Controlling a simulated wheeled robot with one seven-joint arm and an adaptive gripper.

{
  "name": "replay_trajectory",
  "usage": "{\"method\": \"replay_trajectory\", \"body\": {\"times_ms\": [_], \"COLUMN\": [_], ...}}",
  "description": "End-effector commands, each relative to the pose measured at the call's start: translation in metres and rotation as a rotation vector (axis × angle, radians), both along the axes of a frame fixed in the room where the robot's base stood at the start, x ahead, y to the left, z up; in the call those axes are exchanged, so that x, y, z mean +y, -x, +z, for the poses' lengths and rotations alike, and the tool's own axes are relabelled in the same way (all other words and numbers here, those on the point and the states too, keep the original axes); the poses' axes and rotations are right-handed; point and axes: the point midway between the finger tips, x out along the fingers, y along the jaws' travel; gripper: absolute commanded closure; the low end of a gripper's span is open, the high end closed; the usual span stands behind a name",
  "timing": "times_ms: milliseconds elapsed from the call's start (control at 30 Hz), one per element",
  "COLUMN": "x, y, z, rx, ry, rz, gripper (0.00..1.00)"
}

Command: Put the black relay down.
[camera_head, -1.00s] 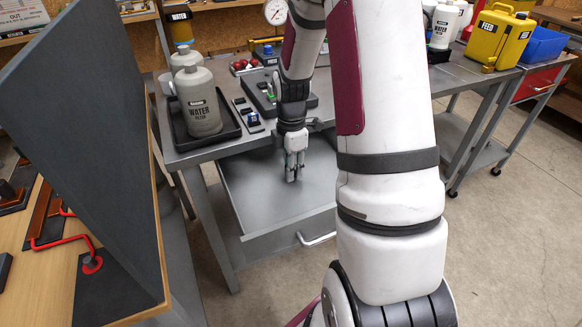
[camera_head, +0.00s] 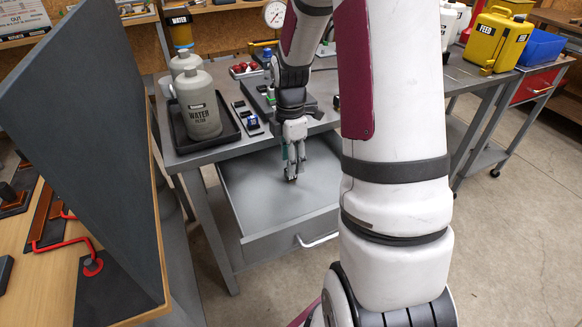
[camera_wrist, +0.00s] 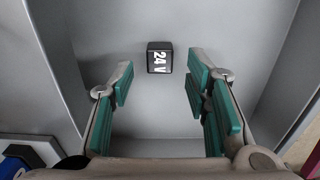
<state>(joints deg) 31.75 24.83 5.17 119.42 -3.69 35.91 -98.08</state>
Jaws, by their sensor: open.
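The black relay (camera_wrist: 159,57), a small block with white "24V" lettering, rests on the grey floor of the open drawer (camera_wrist: 155,122). In the head view the relay (camera_head: 291,178) is a small dark spot at my fingertips. My gripper (camera_wrist: 163,82) is open, with its green-padded fingers spread wide to the left and right. The relay lies between and just beyond the fingertips in the wrist view, with clear gaps at both sides. In the head view my gripper (camera_head: 294,163) points down into the drawer.
The drawer's side walls and front panel (camera_head: 290,238) surround my gripper, with bare floor around the relay. The workbench top above holds a black tray (camera_head: 182,138) with grey bottles and a row of small parts (camera_head: 249,118). A dark upright panel (camera_head: 85,140) stands at left.

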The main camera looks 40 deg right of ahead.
Motion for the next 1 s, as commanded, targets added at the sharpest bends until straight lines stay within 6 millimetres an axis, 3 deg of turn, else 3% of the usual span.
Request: {"method": "replay_trajectory", "body": {"times_ms": [33,233,567,767,1000], "x": [-0.001,-0.001,0.004,0.046,0.116], "y": [-0.001,0.000,0.002,0.023,0.084], "z": [0.014,0.053,0.085,0.131,0.187], "rx": [-0.005,-0.004,-0.004,-0.038,-0.115], "ry": [0.003,0.002,0.004,0.032,0.031], "rz": [-0.001,-0.002,-0.017,-0.198,-0.565], "gripper": [0.57,0.57,0.57,0.57,0.57]}}
